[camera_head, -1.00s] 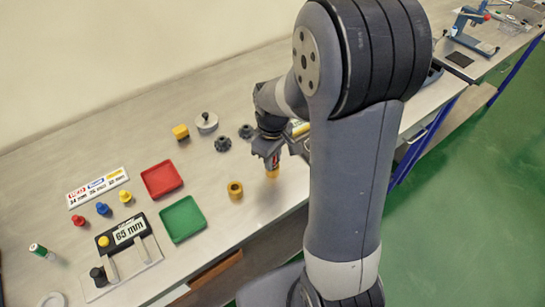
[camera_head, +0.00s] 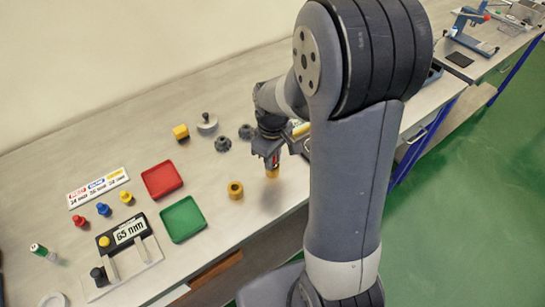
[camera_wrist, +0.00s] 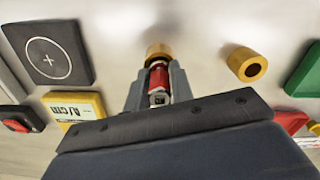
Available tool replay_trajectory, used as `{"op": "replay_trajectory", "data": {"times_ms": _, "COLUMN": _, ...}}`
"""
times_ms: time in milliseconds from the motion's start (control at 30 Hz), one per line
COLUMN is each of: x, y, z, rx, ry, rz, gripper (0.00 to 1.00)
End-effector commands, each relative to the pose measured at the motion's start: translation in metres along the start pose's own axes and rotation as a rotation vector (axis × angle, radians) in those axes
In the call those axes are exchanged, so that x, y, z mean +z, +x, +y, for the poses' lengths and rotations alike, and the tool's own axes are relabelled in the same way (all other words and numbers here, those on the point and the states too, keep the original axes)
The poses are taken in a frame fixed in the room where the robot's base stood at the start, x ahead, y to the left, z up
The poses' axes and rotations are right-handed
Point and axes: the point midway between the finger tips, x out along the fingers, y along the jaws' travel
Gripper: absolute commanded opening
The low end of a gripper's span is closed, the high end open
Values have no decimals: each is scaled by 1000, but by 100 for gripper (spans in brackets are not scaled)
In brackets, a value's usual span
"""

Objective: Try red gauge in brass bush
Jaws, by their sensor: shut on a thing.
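My gripper (camera_head: 270,158) is shut on the red gauge (camera_wrist: 158,78), a short red cylinder with a dark end, hanging downward over the bench. A brass-coloured ring-like piece (camera_wrist: 158,50) is at the gauge's far, lower end and also shows below my fingers in the head view (camera_head: 272,173). I cannot tell whether it is a bush around the gauge or part of it. A brass bush (camera_head: 235,189) stands on the bench to the left of my gripper, its hole facing up; it also shows in the wrist view (camera_wrist: 246,65).
A green tray (camera_head: 205,227) and a red tray (camera_head: 180,183) lie to the left. A 65 mm display fixture (camera_head: 118,258) is at far left. The bench's front edge is close.

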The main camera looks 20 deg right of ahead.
Motion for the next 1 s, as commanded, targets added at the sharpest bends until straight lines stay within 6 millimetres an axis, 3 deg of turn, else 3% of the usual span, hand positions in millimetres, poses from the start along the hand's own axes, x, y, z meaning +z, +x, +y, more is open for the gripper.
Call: {"op": "replay_trajectory", "data": {"times_ms": 1000, "x": 0, "y": -17, "z": 0, "rx": 0, "ry": 0, "rz": 1, "gripper": 0}}
